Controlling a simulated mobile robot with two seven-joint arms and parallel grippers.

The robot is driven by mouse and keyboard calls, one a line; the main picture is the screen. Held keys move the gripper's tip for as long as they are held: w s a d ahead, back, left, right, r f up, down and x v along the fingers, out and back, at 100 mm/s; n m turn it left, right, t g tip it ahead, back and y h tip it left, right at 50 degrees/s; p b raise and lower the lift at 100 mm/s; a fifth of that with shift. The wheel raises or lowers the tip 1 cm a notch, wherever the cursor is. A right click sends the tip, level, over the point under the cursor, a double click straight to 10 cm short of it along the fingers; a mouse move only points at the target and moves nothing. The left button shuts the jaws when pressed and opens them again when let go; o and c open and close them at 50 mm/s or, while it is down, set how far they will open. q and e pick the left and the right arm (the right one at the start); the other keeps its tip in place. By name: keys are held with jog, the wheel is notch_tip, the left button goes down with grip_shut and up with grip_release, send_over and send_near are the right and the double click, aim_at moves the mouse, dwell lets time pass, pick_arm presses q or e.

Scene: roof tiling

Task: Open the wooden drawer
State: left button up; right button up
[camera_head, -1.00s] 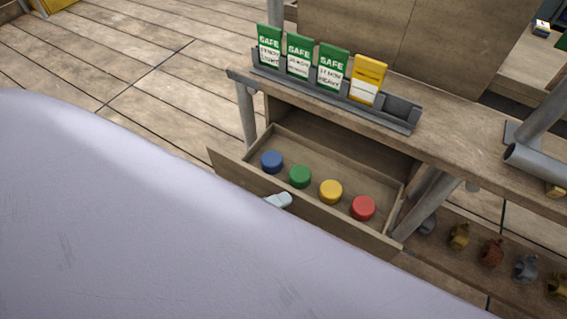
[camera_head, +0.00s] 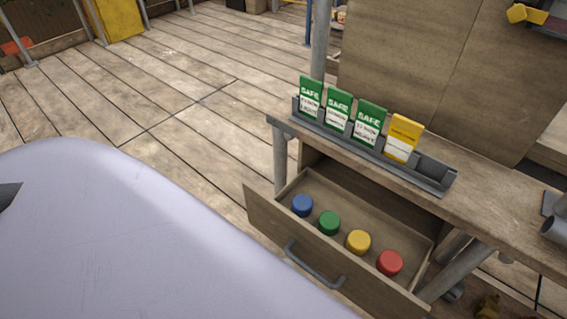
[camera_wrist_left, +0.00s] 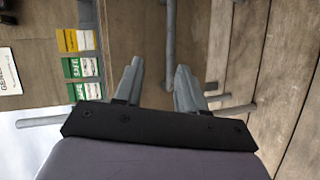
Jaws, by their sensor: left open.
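The wooden drawer (camera_head: 259,214) under the workbench stands pulled out in the head view. Its grey bar handle (camera_head: 312,268) is on the front, with nothing gripping it. My right gripper is in neither view.
A grey rack (camera_head: 436,176) on the workbench (camera_head: 490,203) holds three green cards and one yellow card (camera_head: 403,138). Metal legs (camera_head: 280,160) support the bench. Wooden floor (camera_head: 190,100) lies clear to the left.

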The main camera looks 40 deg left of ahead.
pick_arm(q)
jog(key=shift+s+a+f, duration=0.15)
jog(key=shift+s+a, duration=0.1)
jog(key=shift+s, duration=0.3)
jog(key=shift+s+a+f, duration=0.1)
jog(key=shift+s+a, duration=0.1)
jog(key=shift+s, duration=0.35)
jog(key=shift+s+a+f, duration=0.15)
jog(key=shift+s+a, duration=0.1)
jog(key=shift+s, duration=0.3)
jog(key=shift+p, duration=0.35)
